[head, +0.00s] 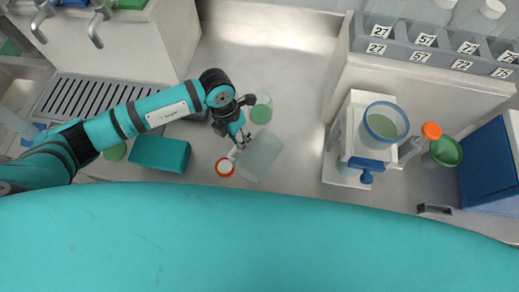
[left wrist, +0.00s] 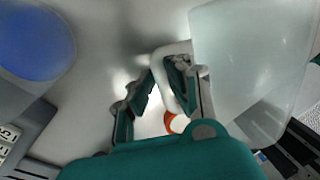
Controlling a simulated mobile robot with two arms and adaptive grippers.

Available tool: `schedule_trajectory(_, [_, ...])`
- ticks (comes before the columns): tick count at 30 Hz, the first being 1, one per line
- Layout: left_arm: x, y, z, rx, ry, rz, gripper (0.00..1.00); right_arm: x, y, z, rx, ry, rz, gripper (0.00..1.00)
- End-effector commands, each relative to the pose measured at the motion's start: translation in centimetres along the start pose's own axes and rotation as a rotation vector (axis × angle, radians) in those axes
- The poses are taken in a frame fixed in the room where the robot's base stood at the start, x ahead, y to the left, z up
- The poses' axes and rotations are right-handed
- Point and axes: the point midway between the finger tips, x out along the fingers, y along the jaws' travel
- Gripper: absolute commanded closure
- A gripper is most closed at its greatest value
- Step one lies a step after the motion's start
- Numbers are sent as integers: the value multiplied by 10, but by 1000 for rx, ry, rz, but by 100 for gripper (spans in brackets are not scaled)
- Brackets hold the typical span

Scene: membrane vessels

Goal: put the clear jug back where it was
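The clear jug (head: 261,156) is a pale, see-through vessel in the middle of the work surface in the head view. It fills the upper right of the left wrist view (left wrist: 248,60). Its white handle (left wrist: 160,75) faces my left gripper (head: 238,148). In the left wrist view my left gripper (left wrist: 160,70) has one finger inside the handle loop and one outside, with the handle bar between them. The fingers look closed on it. I cannot tell whether the jug's base touches the surface. My right gripper is not in view.
An orange-rimmed round item (head: 225,167) lies close by the jug. A clear vessel with green contents (head: 261,112) stands behind it. A teal box (head: 160,153) is to the left. A blue-rimmed vessel (head: 385,123) sits on a white stand at right. Clear surface lies between jug and stand.

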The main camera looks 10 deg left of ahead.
Motion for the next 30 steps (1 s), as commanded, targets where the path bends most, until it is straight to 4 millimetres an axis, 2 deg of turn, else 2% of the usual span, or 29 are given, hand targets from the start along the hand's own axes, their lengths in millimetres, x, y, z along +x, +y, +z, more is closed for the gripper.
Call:
schedule_trajectory(14, [-5, 0, 1, 0, -3, 0, 100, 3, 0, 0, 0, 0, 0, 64])
schedule_trajectory(17, [-12, -2, 1, 2, -3, 0, 100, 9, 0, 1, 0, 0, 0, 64])
schedule_trajectory(21, [-31, -5, 2, 4, -7, 1, 100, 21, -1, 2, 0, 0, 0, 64])
schedule_trajectory(30, [-35, -12, -68, 3, 1, 0, 100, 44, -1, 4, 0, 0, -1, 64])
